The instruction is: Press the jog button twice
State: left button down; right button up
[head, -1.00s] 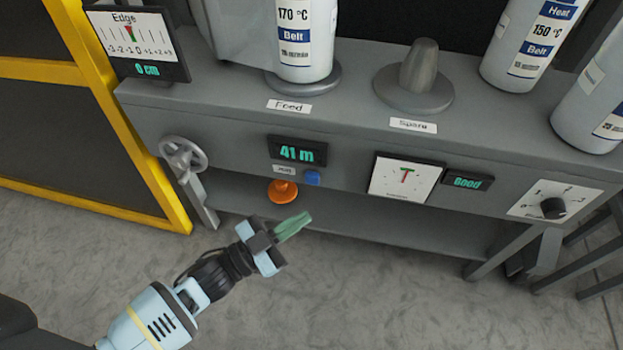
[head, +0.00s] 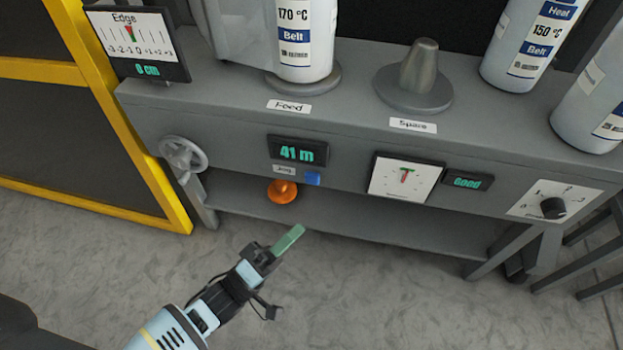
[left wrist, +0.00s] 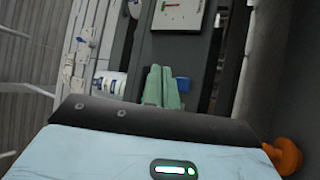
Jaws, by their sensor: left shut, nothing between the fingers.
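A small "Jog" label (head: 284,169) is on the front of the grey machine, under the "41 m" display. A blue button (head: 312,178) sits just right of the label, and an orange mushroom-shaped knob (head: 282,191) sits just below it. My left gripper (head: 300,229) is shut and empty, in front of and below the blue button in the head view, apart from it. In the left wrist view, the green fingers (left wrist: 162,72) point ahead, with the blue button (left wrist: 182,84) just right of them and the orange knob (left wrist: 285,157) at lower right. My right gripper is not in view.
The display (head: 298,151) is above the label. A handwheel (head: 183,154) is to the left; a gauge (head: 405,179), a "Good" display (head: 467,182) and a dial knob (head: 553,208) are to the right. A lower shelf (head: 380,228) runs beneath. The floor in front is clear.

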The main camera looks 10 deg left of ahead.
aim_at(312, 178)
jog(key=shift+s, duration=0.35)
pick_arm(q)
jog(key=shift+w, duration=0.1)
